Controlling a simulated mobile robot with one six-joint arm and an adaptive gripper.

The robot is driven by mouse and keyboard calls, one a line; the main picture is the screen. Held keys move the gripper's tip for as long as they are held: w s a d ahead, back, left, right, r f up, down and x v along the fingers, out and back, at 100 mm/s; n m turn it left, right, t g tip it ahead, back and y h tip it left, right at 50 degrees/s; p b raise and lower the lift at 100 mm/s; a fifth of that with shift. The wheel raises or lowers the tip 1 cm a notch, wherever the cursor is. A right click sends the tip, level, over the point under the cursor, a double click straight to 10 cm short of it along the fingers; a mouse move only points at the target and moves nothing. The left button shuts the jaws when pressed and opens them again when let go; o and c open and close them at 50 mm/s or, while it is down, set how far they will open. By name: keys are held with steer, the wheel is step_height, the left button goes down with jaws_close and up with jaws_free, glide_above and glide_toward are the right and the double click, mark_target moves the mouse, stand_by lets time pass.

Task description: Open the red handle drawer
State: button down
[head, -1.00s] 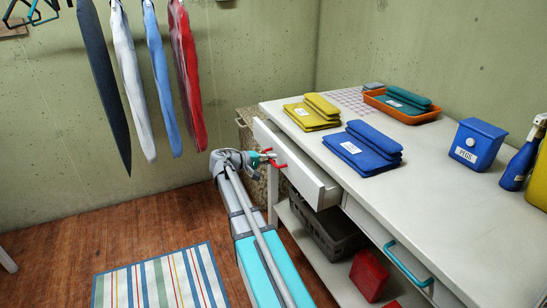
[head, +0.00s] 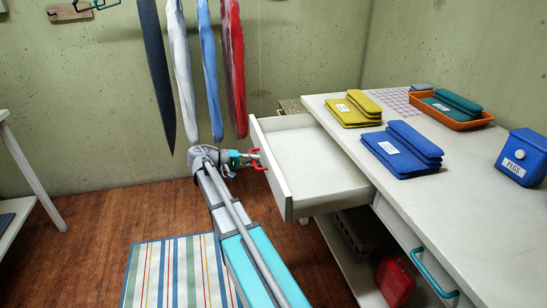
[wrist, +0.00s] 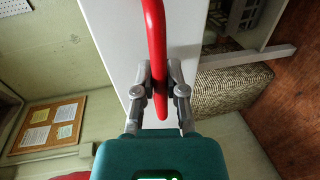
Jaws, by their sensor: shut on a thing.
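The white drawer (head: 315,168) with the red handle (head: 259,160) stands pulled well out from the left end of the white table. Its inside looks empty. My gripper (head: 247,160) is at the drawer front, shut on the red handle. In the wrist view the red handle (wrist: 154,45) runs between the two grey fingers of my gripper (wrist: 160,85), with the white drawer front (wrist: 115,40) behind it.
The table top (head: 440,185) holds yellow cloths (head: 353,108), blue cloths (head: 402,148), an orange tray (head: 457,122) and a blue pegs box (head: 522,157). A second drawer has a teal handle (head: 434,272). A red box (head: 395,281) sits on the shelf below. A striped rug (head: 178,272) lies on the floor.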

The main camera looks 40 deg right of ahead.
steer(key=shift+w+a+f, duration=0.1)
steer(key=shift+w+a, duration=0.05)
steer(key=shift+a, duration=0.75)
steer(key=shift+w+a, duration=0.15)
steer(key=shift+a, duration=0.75)
steer(key=c, duration=0.7)
jaws_free()
steer(key=shift+w, duration=0.1)
steer(key=shift+w, duration=0.1)
